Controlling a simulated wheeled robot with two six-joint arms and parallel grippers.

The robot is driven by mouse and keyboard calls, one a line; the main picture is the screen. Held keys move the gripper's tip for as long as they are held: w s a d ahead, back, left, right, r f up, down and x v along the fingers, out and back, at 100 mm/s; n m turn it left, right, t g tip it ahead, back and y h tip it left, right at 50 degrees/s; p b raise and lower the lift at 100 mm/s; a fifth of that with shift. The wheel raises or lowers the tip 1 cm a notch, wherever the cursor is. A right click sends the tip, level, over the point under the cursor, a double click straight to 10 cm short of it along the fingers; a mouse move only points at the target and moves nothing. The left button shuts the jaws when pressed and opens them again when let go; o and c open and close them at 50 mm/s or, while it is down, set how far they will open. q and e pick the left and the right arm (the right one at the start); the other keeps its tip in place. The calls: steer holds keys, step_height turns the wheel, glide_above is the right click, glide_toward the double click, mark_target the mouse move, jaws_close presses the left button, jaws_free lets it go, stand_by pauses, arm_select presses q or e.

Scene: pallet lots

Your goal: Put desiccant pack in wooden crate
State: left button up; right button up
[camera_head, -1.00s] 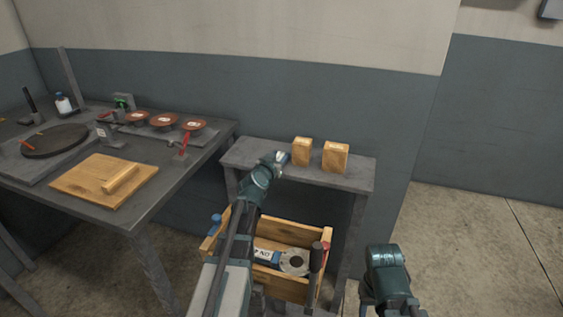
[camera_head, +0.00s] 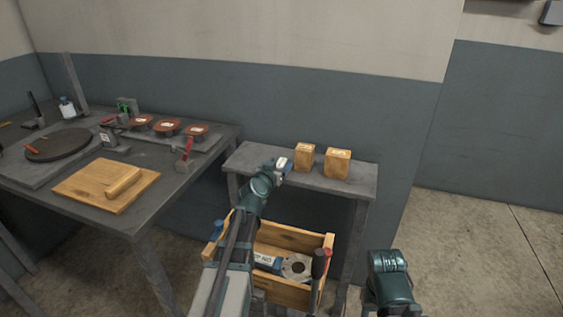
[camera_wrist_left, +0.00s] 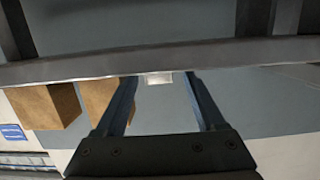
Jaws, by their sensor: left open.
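A small whitish pack (camera_wrist_left: 158,78), which looks like the desiccant pack, lies at the edge of the small grey side table in the left wrist view. In the head view a pale patch (camera_head: 281,162) shows at the left gripper's tip. My left gripper (camera_head: 286,167) is open over the table's left end; its fingers (camera_wrist_left: 160,90) stand either side of the pack in the wrist view, and I cannot tell whether they touch it. The wooden crate (camera_head: 292,236) is below, in front of the table, partly hidden by my left arm. My right arm shows at the lower right; its fingers are not clear.
Two brown boxes (camera_head: 304,157) (camera_head: 337,163) stand on the side table (camera_head: 360,180), right of the left gripper. The crate holds a labelled pack, a grey disc (camera_head: 297,267) and handled tools (camera_head: 318,264). A workbench (camera_head: 130,222) with a wooden board stands left.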

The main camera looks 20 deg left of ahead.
arm_select(q)
steer(key=s+r+p, duration=0.1)
steer(key=s+r, duration=0.1)
steer(key=s, duration=0.8)
steer(key=shift+d+p, duration=0.3)
steer(key=shift+p, duration=0.05)
